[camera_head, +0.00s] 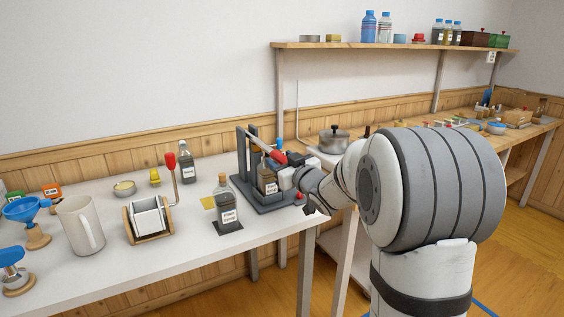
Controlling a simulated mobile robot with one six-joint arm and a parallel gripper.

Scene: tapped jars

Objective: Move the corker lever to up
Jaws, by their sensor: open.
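The corker (244,160) appears to be the dark grey upright frame on a flat base at the right part of the white table. A labelled bottle (267,182) stands inside it. Its lever (263,145) is a pale bar sloping down to the right, ending in a red grip (278,157). My gripper (283,168) is open at the right side of the corker, close to the red grip. The fingertips are small and partly hidden, so I cannot tell whether they touch or surround the grip.
A wooden-sided device (149,221) with an upright red-knobbed lever (171,165) stands left of the corker. A labelled bottle (225,205) stands between them. A white mug (80,225) and blue funnel (27,209) are farther left. A lidded pot (335,141) is behind my arm.

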